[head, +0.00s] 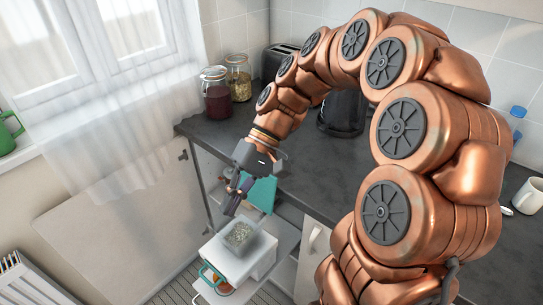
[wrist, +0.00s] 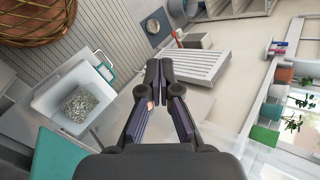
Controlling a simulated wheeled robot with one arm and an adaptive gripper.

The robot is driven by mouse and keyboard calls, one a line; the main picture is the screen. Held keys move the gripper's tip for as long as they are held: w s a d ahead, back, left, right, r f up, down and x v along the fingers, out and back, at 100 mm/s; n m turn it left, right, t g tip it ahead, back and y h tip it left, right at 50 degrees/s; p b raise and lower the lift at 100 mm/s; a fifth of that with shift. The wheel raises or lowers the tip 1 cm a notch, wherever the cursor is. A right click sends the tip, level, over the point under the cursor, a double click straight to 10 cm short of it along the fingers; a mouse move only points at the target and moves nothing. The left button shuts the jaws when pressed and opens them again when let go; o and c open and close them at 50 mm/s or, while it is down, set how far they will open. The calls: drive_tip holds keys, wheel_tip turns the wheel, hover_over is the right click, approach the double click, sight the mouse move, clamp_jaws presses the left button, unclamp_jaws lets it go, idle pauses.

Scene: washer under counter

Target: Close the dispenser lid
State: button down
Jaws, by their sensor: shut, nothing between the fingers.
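The dispenser (head: 262,262) is a white box low beside the counter, with a clear-walled bin of grainy grey-green bits (head: 240,235) at its top. Its teal lid (head: 262,193) stands raised at the back of the box. In the wrist view the bin (wrist: 82,103) is open at the left and the lid (wrist: 58,155) shows at the lower left, cut off by the frame edge. My gripper (head: 230,211) points down, just above the bin and left of the lid. In the wrist view its fingers (wrist: 159,66) are together and empty.
The dark counter (head: 310,190) runs behind and right of the dispenser. On it are glass jars (head: 216,97), a dark kettle (head: 342,112) and a white mug (head: 529,196). A radiator (head: 30,280) is at lower left. Wall and floor left of the dispenser are mostly clear.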

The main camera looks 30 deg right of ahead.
drive_tip(key=w+d+m+t+y+b, duration=0.1)
drive_tip(key=w+d+t+y, duration=0.1)
drive_tip(key=w+d+y, duration=0.45)
drive_tip(key=w+d+f+m+t, duration=0.1)
drive_tip(key=w+d+f+t, duration=0.1)
drive_tip(key=d, duration=0.6)
drive_tip(key=w+d+f+m+t+y+b, duration=0.1)
drive_tip(key=w+d+f+t, duration=0.2)
drive_tip(key=d, duration=0.4)
drive_tip(key=w+d+f+m+t+b, duration=0.1)
drive_tip(key=w+d+f+t, duration=0.1)
drive_tip(key=d, duration=0.6)
drive_tip(key=shift+w+d+f+m+t+y, duration=0.2)
drive_tip(key=shift+w+t, duration=0.1)
drive_tip(key=shift+t, duration=0.2)
drive_tip(key=shift+w+d+f+m+t+y, duration=0.1)
drive_tip(key=shift+w+m+t, duration=0.15)
drive_tip(key=shift+t, duration=0.25)
drive_tip(key=shift+x, duration=0.9)
drive_tip(key=p+x, duration=0.2)
drive_tip(key=x, duration=0.6)
drive_tip(key=shift+a, duration=0.4)
drive_tip(key=shift+s+a+r+p, duration=0.1)
drive_tip(key=shift+s+a+p, duration=0.15)
drive_tip(key=shift+a, duration=0.4)
drive_tip(key=shift+s+a+p, duration=0.1)
drive_tip(key=shift+s+a, duration=0.25)
drive_tip(key=shift+a, duration=0.55)
drive_tip(key=shift+s+a+b, duration=0.1)
drive_tip(key=shift+b, duration=0.2)
